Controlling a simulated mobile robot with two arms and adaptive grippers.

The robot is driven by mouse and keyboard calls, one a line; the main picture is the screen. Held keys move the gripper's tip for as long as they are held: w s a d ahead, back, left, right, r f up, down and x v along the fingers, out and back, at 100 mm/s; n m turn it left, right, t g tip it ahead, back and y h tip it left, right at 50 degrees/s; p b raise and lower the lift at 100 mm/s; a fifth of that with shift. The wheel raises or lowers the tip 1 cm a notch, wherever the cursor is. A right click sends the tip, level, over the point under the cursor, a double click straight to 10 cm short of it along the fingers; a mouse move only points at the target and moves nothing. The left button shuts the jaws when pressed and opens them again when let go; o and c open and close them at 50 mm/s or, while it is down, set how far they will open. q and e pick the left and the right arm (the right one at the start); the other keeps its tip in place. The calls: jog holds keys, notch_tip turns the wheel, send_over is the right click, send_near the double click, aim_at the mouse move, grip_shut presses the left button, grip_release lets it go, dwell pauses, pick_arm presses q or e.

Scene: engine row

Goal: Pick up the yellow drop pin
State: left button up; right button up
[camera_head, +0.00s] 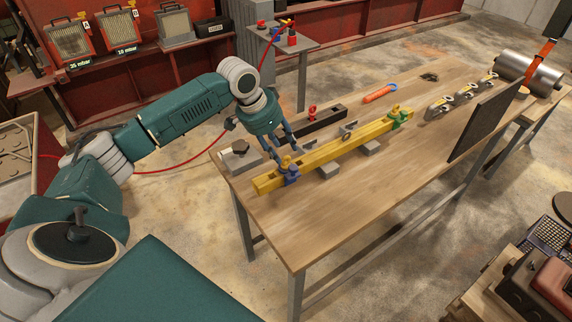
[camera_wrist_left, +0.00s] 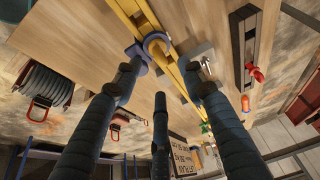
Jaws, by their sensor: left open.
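A yellow beam (camera_head: 335,150) lies lengthwise on the wooden table, with a blue fitting (camera_head: 290,174) near its near end and a green fitting (camera_head: 400,118) near its far end. My left gripper (camera_head: 287,157) is open just above the near end of the beam, close to the blue fitting. In the left wrist view its fingers (camera_wrist_left: 161,76) are spread and empty, pointing at the beam (camera_wrist_left: 138,14) and the blue fitting, which has a loop (camera_wrist_left: 158,40). My right gripper is out of view.
A dark beam with a red fitting (camera_head: 312,111) lies behind the yellow one. An orange tool (camera_head: 380,93), several metal shackles (camera_head: 465,92) and an upright dark panel (camera_head: 485,120) stand farther along the table (camera_head: 330,215). The table's front part is clear.

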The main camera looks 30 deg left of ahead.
aim_at(285, 157)
pick_arm(q)
jog(key=x, duration=0.1)
jog(key=p+x, duration=0.1)
jog(key=x, duration=0.1)
jog(key=p+x, duration=0.1)
jog(key=shift+s+f, duration=0.25)
jog(key=shift+w+f, duration=0.2)
jog(key=shift+f, duration=0.25)
jog(key=shift+r, duration=0.1)
grip_shut()
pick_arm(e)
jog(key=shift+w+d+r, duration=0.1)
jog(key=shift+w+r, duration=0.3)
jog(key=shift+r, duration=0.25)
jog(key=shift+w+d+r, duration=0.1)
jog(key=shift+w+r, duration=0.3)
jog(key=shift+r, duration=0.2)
